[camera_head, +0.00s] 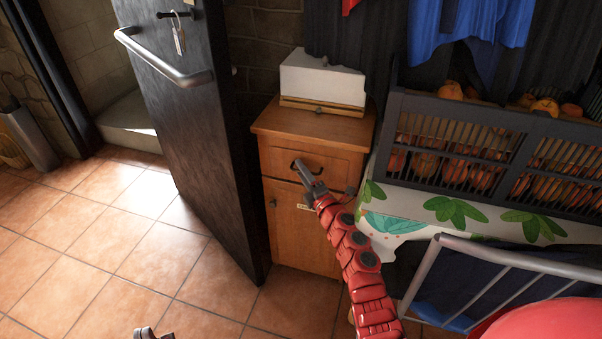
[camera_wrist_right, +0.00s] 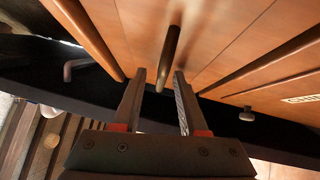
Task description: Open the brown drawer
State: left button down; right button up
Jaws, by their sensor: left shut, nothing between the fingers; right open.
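The brown drawer (camera_head: 340,169) is the top drawer of a small wooden cabinet and looks closed. It has a dark curved handle (camera_head: 318,167), which also shows in the right wrist view (camera_wrist_right: 171,45). My right gripper (camera_head: 300,168) reaches in on the red arm and covers part of the handle in the head view. In the wrist view my right gripper (camera_wrist_right: 160,74) is open, and the handle's near end appears between its fingertips. It is not closed on the handle. My left gripper (camera_head: 150,332) shows only at the bottom edge of the head view, away from the cabinet.
A dark door (camera_head: 185,110) stands open left of the cabinet. A white box (camera_head: 322,78) sits on the cabinet top. A crate of pumpkins (camera_head: 450,135) stands on a leaf-patterned cloth at right. A metal-framed cart (camera_head: 485,285) is at lower right. The tiled floor at left is clear.

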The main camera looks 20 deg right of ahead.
jog(key=shift+w, duration=0.15)
grip_shut()
dwell(1.4)
